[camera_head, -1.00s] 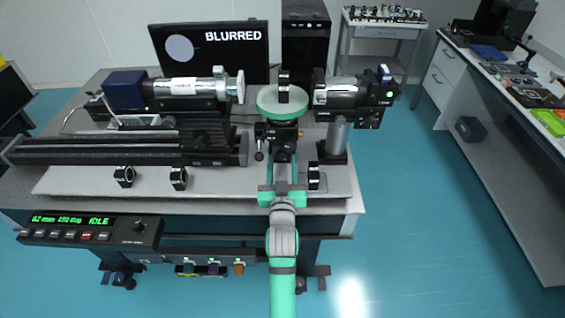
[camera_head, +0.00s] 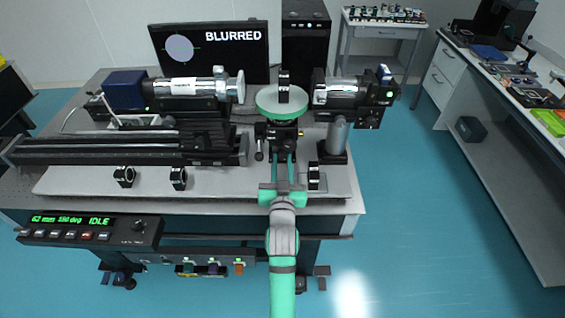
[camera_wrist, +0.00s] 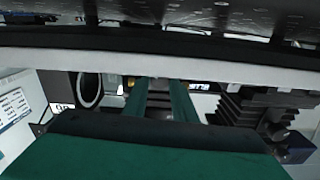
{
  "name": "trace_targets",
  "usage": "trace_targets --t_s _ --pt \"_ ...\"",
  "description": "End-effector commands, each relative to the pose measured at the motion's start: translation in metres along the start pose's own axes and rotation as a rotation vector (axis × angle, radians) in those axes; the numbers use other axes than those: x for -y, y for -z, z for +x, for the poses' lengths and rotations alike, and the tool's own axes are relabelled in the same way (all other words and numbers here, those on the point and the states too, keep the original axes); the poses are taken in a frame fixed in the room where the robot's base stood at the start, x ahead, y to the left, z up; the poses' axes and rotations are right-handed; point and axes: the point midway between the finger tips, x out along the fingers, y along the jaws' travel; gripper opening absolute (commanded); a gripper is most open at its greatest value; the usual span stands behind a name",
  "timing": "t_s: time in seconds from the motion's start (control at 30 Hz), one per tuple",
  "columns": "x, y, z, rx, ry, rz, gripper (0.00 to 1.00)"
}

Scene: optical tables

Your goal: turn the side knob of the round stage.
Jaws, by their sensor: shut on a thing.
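The round stage (camera_head: 282,104) stands at the right of the optical table, with a pale top and a green rim, on a dark mount (camera_head: 281,134). A black ring holder stands on its top. My gripper (camera_head: 284,158) reaches in from the front, its two green fingers close together and shut on the side knob at the front of the mount. The fingers mostly hide the knob in the head view. In the wrist view my gripper (camera_wrist: 158,88) shows two green fingers with a dark part between them.
A lens tube (camera_head: 190,87) is left of the stage and a camera-like unit (camera_head: 345,92) right of it, on a post (camera_head: 338,137). Small ring holders (camera_head: 124,177) stand at the table front. The monitor (camera_head: 209,52) reads BLURRED; the control box (camera_head: 90,231) reads IDLE.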

Motion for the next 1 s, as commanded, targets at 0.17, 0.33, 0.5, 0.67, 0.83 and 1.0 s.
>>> trace_targets --t_s 0.17,0.33,0.5,0.67,0.83,1.0 --pt "0.0 0.0 0.0 0.0 0.0 -0.001 0.36" --pt "0.0 0.0 0.0 0.0 0.0 -0.001 0.43" --pt "0.0 0.0 -0.001 0.0 0.0 -0.002 0.43" --pt "0.0 0.0 -0.012 0.0 0.0 -0.002 0.43" --pt "-0.001 -0.001 -0.039 0.001 -0.001 -0.002 0.43" --pt "-0.001 -0.001 -0.07 0.001 -0.001 -0.002 0.43"
